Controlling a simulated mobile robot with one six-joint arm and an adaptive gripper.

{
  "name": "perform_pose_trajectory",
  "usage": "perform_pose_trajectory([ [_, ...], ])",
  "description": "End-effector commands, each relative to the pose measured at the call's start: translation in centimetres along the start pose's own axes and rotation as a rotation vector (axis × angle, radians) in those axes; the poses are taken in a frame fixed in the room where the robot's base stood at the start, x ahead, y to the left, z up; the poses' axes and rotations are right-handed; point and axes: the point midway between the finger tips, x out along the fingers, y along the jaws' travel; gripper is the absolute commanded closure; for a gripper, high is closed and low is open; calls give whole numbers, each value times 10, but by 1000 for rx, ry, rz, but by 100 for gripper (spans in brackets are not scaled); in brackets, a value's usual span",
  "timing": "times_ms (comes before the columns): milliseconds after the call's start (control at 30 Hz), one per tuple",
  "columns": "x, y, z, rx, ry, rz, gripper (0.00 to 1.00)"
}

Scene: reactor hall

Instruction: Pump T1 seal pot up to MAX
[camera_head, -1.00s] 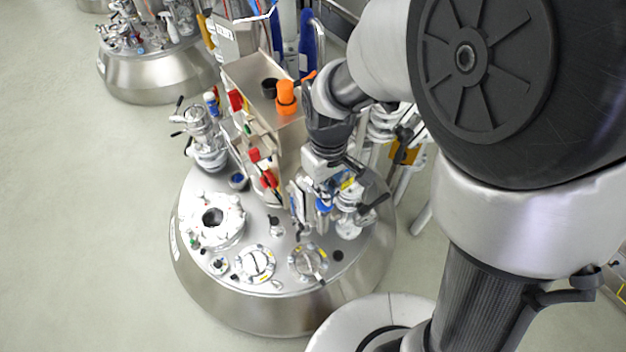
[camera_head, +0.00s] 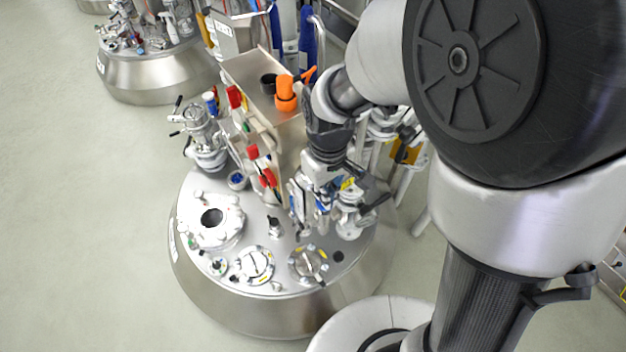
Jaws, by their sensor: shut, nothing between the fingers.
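A round steel vessel top (camera_head: 205,270) carries valves, ports and a tall panel with a shelf. An orange hand-pump-like item (camera_head: 286,94) with an orange lever stands on the shelf. I cannot tell for sure which fitting is the T1 seal pot, and no MAX mark or liquid level is readable. My gripper (camera_head: 320,214) points down at the right side of the vessel top, among silver fittings beside the panel. It is shut and holds nothing. Its fingertips are small and partly lost among the fittings, so contact cannot be told.
A dark cup (camera_head: 268,83) stands beside the orange item on the shelf. A valve assembly (camera_head: 205,140) rises at the vessel's back left. Silver valves (camera_head: 352,212) crowd my gripper's right. A second vessel (camera_head: 150,75) stands behind. The floor (camera_head: 80,220) at left is clear.

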Motion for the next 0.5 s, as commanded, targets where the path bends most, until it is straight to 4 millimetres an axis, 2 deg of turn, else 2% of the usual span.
perform_pose_trajectory([
  [367, 22, 0, 0, 0, -1, 0, 100],
  [500, 20, 0, 0, 0, -1, 0, 100],
])
